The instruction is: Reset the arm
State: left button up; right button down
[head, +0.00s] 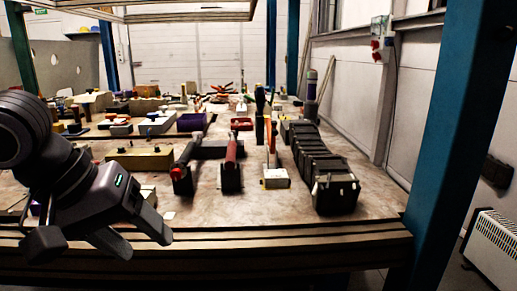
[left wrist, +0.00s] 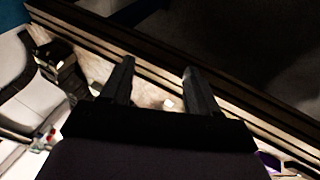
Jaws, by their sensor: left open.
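My left gripper (head: 147,247) is at the lower left in the head view, in front of the workbench's near edge. Its two dark fingers are apart with nothing between them. In the left wrist view the fingers of the left gripper (left wrist: 158,68) also stand apart and empty, over the bench edge (left wrist: 225,92). My left arm comes in from the left edge and bends down to the gripper. My right gripper and right arm show in neither view.
The workbench (head: 215,212) holds black boxes (head: 335,190), red-and-black tools (head: 231,165), a yellowish block (head: 140,158) and many parts. A blue post (head: 455,130) stands at right, a white heater (head: 492,248) beyond it. The bench's front strip is partly clear.

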pick_arm(q)
jog(key=s+d+n+g+h, duration=0.3)
jog(key=d+n+h, duration=0.4)
jog(key=h, duration=0.1)
jog(key=s+d+n+g+h, duration=0.3)
jog(key=d+n+h, duration=0.4)
jog(key=h, duration=0.1)
jog(key=w+a+f+n+t+y, duration=0.2)
jog(key=w+a+f+n+t, duration=0.15)
jog(key=n+t, duration=0.8)
jog(key=w+a+f+n+t+y, duration=0.1)
jog(key=w+a+f+n+t, duration=0.35)
jog(key=n, duration=1.25)
jog(key=a+f+n+t+y, duration=0.4)
jog(key=f+n+y, duration=0.7)
jog(key=n, duration=0.4)
jog(key=s+a+f+n+g+y, duration=0.2)
jog(key=s+f+n+g, duration=0.35)
jog(key=f, duration=0.55)
jog(key=s+a+f+n+g+y, duration=0.25)
jog(key=s+f+n, duration=0.35)
jog(key=s+f, duration=0.3)
notch_tip(320, 180, up, 15)
jog(key=w+a+p, duration=0.1)
jog(key=p, duration=1.6)
jog(key=shift+a+f+m+t+p, duration=0.15)
jog(key=shift+a+m+t+p, duration=0.1)
jog(key=shift+m+t+p, duration=0.15)
